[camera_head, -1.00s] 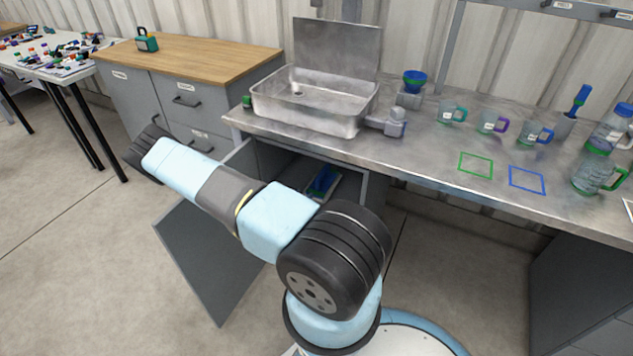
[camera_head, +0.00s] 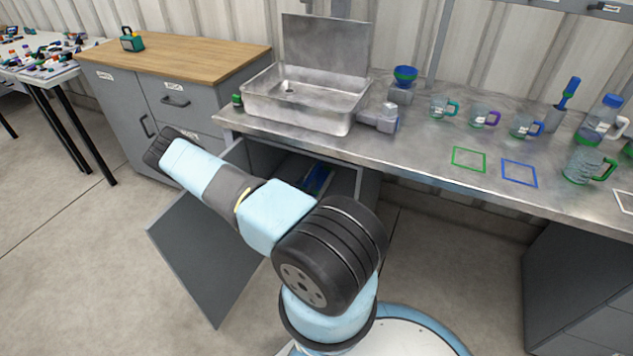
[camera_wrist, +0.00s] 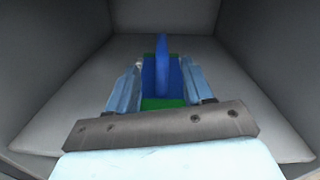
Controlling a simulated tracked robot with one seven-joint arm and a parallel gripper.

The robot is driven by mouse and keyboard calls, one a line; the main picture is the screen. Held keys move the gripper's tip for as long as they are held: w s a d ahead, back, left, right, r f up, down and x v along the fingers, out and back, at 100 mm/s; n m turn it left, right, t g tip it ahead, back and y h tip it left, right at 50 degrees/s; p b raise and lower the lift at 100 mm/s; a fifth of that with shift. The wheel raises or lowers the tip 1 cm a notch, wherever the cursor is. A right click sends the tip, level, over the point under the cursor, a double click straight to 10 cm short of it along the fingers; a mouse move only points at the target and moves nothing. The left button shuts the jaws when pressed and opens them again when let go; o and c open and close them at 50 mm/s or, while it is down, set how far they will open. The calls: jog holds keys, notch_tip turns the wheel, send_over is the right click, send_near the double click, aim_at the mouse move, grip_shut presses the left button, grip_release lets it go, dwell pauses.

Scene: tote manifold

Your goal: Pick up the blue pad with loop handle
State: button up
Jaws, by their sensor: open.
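The blue pad with loop handle (camera_wrist: 162,70) is inside the grey cabinet under the sink counter. In the wrist view its blue upright part is narrow and seen nearly edge-on, with green at its base. My gripper (camera_wrist: 153,84) is open, with one finger on each side of the blue part and small gaps showing. Contact cannot be made out. In the head view a bit of the blue pad (camera_head: 316,180) shows in the open cabinet, and my arm hides most of the opening. My gripper's fingers are not visible there.
The cabinet's grey walls (camera_wrist: 62,50) rise close on both sides, above a pale cabinet floor (camera_wrist: 75,100). The cabinet door (camera_head: 195,265) stands open at the left. The steel counter (camera_head: 420,150) with sink (camera_head: 300,105) and several mugs is above.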

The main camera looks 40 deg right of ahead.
aim_at(310, 179)
jog(key=shift+x, duration=2.55)
jog(key=shift+f, duration=0.2)
grip_shut()
